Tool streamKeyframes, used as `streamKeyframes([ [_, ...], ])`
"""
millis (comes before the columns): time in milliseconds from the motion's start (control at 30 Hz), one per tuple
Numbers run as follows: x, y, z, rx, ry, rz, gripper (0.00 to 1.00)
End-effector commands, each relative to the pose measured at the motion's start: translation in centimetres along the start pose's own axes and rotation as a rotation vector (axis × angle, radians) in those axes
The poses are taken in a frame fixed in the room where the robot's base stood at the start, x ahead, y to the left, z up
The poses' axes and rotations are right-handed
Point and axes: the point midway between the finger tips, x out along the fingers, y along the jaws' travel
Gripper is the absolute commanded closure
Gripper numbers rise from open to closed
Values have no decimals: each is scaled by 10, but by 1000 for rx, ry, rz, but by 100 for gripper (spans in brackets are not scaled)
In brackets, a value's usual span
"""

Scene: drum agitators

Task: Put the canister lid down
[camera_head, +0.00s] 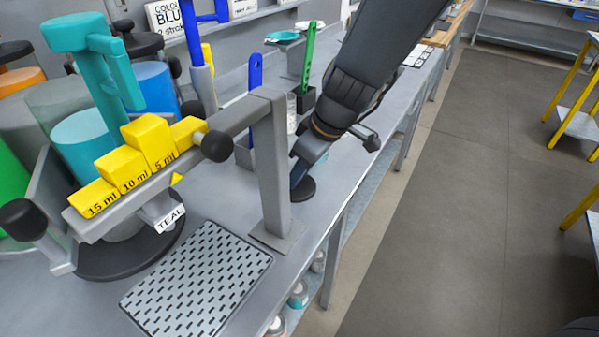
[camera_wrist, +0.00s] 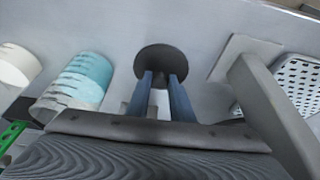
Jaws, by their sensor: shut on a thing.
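The canister lid (camera_wrist: 160,60) is a dark round disc with a small knob. My gripper (camera_wrist: 161,82) has its two blue fingers shut on the knob in the wrist view. In the head view the lid (camera_head: 303,190) shows as a dark disc at or just above the grey bench, right behind the grey post. My gripper (camera_head: 299,172) points down at it there, partly hidden by the post and my arm. I cannot tell whether the lid touches the bench.
The grey post (camera_head: 272,170) stands close beside the lid. A perforated tray (camera_head: 200,281) lies in front. A teal-banded canister (camera_wrist: 83,78) stands left in the wrist view. Yellow measuring blocks (camera_head: 140,160) sit on a grey bar. The bench edge is close on the right.

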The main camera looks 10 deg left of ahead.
Motion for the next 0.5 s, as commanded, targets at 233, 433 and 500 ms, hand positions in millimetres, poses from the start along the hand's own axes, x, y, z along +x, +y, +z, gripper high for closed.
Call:
streamKeyframes([
  [233, 2, 0, 1, -1, 0, 0, 78],
  [433, 2, 0, 1, 0, 0, 0, 61],
  [500, 2, 0, 1, 0, 0, 0, 61],
])
